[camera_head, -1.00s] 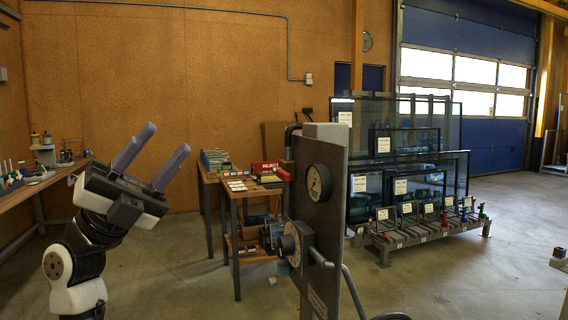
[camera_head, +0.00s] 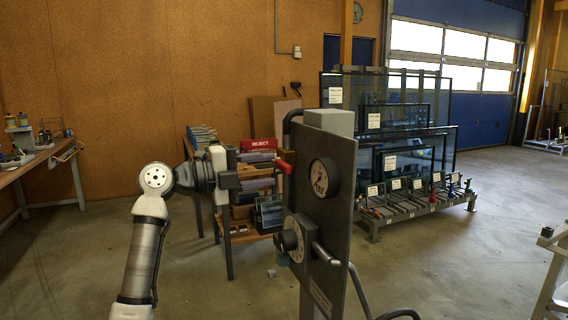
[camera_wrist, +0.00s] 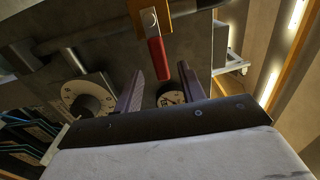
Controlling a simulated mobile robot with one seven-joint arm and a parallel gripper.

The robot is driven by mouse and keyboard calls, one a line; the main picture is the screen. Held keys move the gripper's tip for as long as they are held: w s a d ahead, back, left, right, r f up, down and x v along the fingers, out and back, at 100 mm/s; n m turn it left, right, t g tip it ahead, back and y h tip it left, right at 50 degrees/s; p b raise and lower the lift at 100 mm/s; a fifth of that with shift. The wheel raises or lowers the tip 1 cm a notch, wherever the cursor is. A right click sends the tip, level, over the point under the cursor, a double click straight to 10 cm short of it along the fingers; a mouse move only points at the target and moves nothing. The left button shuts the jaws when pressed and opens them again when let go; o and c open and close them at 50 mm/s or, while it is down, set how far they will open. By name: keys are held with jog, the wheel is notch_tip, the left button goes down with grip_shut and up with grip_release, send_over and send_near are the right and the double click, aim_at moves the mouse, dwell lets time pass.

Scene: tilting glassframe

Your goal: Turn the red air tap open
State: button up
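The red air tap (camera_head: 284,167) is a small red lever at the left edge of an upright grey panel (camera_head: 326,215). In the wrist view the red lever (camera_wrist: 156,56) hangs from a brass-coloured fitting (camera_wrist: 150,17). My gripper (camera_head: 274,170) points right at the tap, its two purple-grey fingers one above the other. In the wrist view my gripper (camera_wrist: 160,72) is open, and the lever's free end shows between the fingertips. I cannot tell whether either finger touches it.
The panel carries a round gauge (camera_head: 324,177) and a dial with a knob (camera_head: 290,239), with a metal handle (camera_head: 327,254) below. A bench with a red REJECT box (camera_head: 259,144) stands behind my gripper. A rack of glass panes (camera_head: 405,160) stands behind right.

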aim_at(281, 167)
jog(key=x, duration=0.5)
jog(key=shift+d+p, duration=0.1)
jog(key=shift+p, duration=0.3)
grip_shut()
